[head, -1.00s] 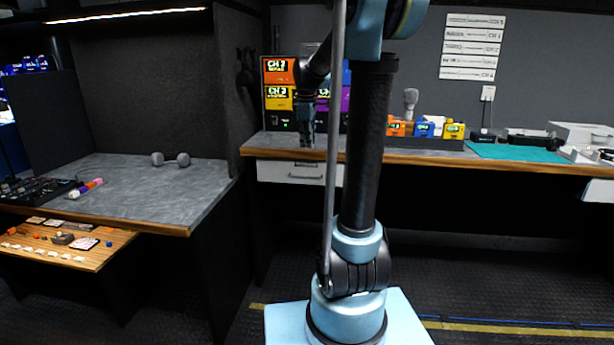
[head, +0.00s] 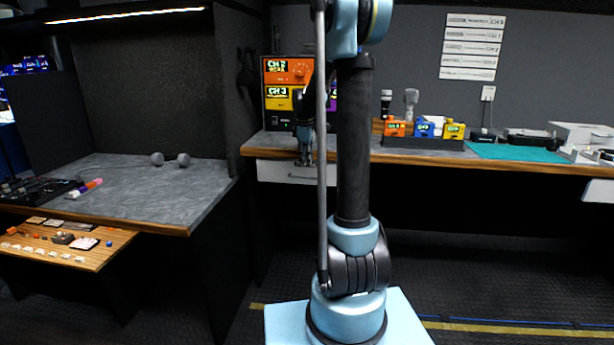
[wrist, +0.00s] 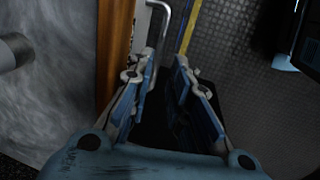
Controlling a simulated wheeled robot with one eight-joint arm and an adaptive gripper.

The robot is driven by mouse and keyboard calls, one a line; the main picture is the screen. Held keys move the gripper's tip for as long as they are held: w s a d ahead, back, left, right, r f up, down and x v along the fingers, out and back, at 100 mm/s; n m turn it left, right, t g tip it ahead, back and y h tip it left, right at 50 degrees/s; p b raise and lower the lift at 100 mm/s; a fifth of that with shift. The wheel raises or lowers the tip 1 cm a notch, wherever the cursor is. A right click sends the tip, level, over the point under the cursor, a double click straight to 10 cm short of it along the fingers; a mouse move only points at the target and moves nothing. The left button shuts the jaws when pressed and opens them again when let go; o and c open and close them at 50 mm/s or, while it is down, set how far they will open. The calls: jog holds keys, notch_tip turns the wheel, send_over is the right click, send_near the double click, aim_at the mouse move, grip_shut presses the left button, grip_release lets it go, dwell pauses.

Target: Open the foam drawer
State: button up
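The drawer (head: 272,171) is a white front under the wood-edged counter, and it looks closed. Its grey bar handle (wrist: 167,22) shows in the wrist view, standing out from the white front (wrist: 141,30). My gripper (head: 304,163) hangs in front of the drawer in the head view and covers part of it. In the wrist view my gripper (wrist: 166,60) is open, with its two fingers apart. The handle end reaches toward the gap between the fingertips, close to the left one. I cannot tell whether they touch. The drawer's inside is hidden.
The counter's wood edge (wrist: 114,50) runs close left of my gripper. A grey cylinder (wrist: 13,52) lies on the countertop. Orange and yellow units (head: 288,71) stand behind my gripper. A side desk (head: 130,185) with a dumbbell is at left. Floor below the counter is clear.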

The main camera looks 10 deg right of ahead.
aim_at(307, 178)
jog(key=f, duration=0.2)
jog(key=w+f, duration=0.1)
jog(key=f, duration=0.4)
jog(key=shift+w+d+f, duration=0.15)
jog(key=shift+d+f, duration=0.05)
jog(key=shift+d, duration=0.05)
jog(key=shift+c, duration=0.3)
